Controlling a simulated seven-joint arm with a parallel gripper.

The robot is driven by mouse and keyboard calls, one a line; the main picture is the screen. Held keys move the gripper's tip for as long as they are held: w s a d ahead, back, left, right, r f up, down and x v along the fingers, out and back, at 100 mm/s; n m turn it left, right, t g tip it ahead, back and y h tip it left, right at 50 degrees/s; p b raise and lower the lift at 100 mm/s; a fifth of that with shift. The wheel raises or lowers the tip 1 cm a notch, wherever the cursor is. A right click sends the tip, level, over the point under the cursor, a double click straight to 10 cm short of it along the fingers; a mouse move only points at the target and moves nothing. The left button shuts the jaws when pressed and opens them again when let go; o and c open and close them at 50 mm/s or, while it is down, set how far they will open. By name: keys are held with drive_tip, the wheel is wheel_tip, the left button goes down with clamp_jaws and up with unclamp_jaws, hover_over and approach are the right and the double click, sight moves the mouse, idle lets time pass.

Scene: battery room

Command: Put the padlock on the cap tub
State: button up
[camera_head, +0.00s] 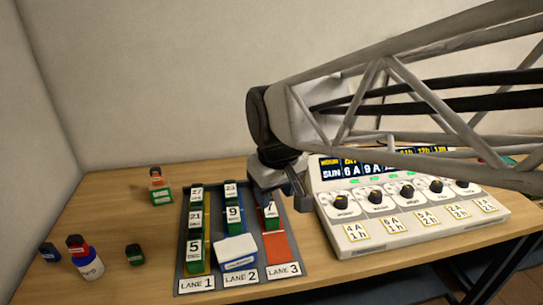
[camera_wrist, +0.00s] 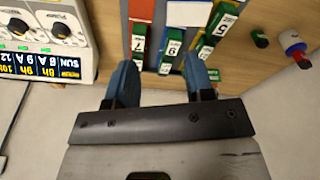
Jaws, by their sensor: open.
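My gripper (camera_head: 281,197) hangs over the far right part of the lane tray, beside the lane 3 block. In the wrist view the two blue fingers stand apart with nothing between them (camera_wrist: 162,84). A white and blue labelled tub (camera_head: 90,267), which looks like the cap tub, stands at the front left; it also shows in the wrist view (camera_wrist: 291,40). A red piece with a dark top (camera_head: 75,242) is at the tub; I cannot tell if it rests on it or behind it. I cannot tell for sure which piece is the padlock.
Small dark-topped blue (camera_head: 49,254) and green (camera_head: 135,255) pieces flank the tub. An orange and green piece (camera_head: 160,188) stands farther back. The lane tray (camera_head: 219,284) holds several dated blocks and a white box (camera_head: 235,250). A knobbed console (camera_head: 410,215) fills the right side.

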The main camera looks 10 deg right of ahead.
drive_tip(key=s+d+f+m, duration=0.3)
drive_tip(key=s+d+m, duration=0.1)
drive_tip(key=s+d, duration=0.4)
drive_tip(key=shift+s+d+f+m+t+h, duration=0.2)
drive_tip(key=shift+s+d+m+t+h, duration=0.1)
drive_tip(key=shift+s, duration=0.85)
